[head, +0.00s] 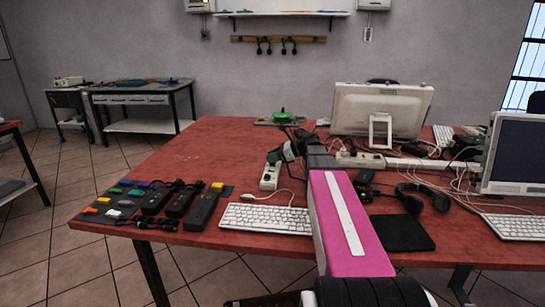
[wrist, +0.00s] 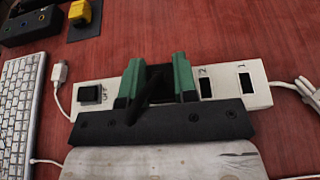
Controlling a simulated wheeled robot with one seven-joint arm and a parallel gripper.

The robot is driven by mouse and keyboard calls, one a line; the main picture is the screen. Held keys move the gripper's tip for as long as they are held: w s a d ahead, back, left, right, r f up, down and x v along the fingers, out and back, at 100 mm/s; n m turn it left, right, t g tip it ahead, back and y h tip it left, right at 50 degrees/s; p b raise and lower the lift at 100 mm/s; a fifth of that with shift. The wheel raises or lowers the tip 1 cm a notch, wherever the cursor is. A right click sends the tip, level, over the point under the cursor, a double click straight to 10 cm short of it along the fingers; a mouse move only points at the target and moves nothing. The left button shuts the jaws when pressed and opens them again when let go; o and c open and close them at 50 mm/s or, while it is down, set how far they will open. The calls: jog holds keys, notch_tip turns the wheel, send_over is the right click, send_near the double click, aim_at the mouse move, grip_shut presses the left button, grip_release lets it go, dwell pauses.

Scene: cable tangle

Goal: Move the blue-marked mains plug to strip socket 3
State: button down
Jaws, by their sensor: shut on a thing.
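In the wrist view the white power strip (wrist: 262,95) lies across the picture, with the switch marked OFF at its left end and sockets marked 2 and 1 at its right. My gripper (wrist: 158,75) has its green fingers over the strip between the switch and socket 2, shut on a black plug (wrist: 155,85). No blue mark shows on this plug. The fingers and dark palm hide the socket below, so I cannot tell whether the plug is seated. In the head view my gripper (head: 283,153) is over the far part of the strip (head: 269,178).
A white keyboard (head: 265,218) lies near the strip, with a white USB cable (wrist: 60,75) between. Black boxes (head: 202,208) and coloured pieces stand at the table's left. A headset (head: 411,201), a black pad (head: 402,233), loose cables and monitors crowd the right. The table's back left is clear.

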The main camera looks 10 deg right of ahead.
jog(key=shift+f, duration=0.8)
jog(key=c, duration=0.8)
grip_release()
